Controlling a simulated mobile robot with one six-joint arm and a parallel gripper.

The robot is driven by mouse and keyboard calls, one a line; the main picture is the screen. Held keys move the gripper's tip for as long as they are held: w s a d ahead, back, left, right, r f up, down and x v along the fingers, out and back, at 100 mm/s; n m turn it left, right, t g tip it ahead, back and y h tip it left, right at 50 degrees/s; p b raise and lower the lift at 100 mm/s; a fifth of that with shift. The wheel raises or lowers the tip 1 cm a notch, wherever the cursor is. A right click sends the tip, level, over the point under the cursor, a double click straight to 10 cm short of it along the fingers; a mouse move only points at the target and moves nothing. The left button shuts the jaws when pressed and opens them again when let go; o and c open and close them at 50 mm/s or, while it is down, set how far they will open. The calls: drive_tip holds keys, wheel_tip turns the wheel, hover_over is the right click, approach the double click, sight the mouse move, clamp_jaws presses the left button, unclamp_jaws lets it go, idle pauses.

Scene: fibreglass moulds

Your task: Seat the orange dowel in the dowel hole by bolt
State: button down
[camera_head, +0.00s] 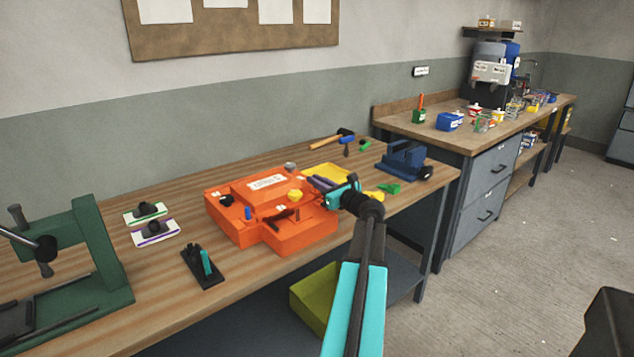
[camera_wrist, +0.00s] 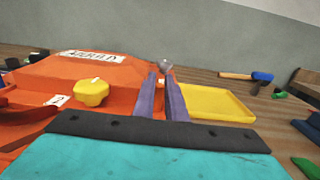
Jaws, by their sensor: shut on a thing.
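The orange mould (camera_head: 262,238) with a white label lies on the workbench; it also fills the left of the wrist view (camera_wrist: 110,68). My gripper (camera_head: 316,182) is over the mould's right end, its purple fingers pointing towards the back. In the wrist view the fingers (camera_wrist: 161,80) are close together with a narrow orange patch between them, which fits the orange dowel, but it blends with the mould behind. The dowel's lower end is hidden. A yellow knob (camera_wrist: 92,93) is on the mould, left of the fingers. I cannot make out the dowel hole or name the bolt.
A yellow tray (camera_wrist: 215,103) lies right of the fingers. A grey knob-like thing (camera_head: 290,166) is behind the mould. A blue vice (camera_head: 404,160), a hammer (camera_head: 328,140) and green pieces (camera_head: 389,188) lie further right. A black stand (camera_head: 203,268) and a green press (camera_head: 95,245) are left.

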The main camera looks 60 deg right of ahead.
drive_tip(key=shift+f, duration=0.1)
drive_tip(key=c, duration=1.8)
unclamp_jaws()
drive_tip(key=v, duration=1.2)
drive_tip(key=shift+b, duration=0.35)
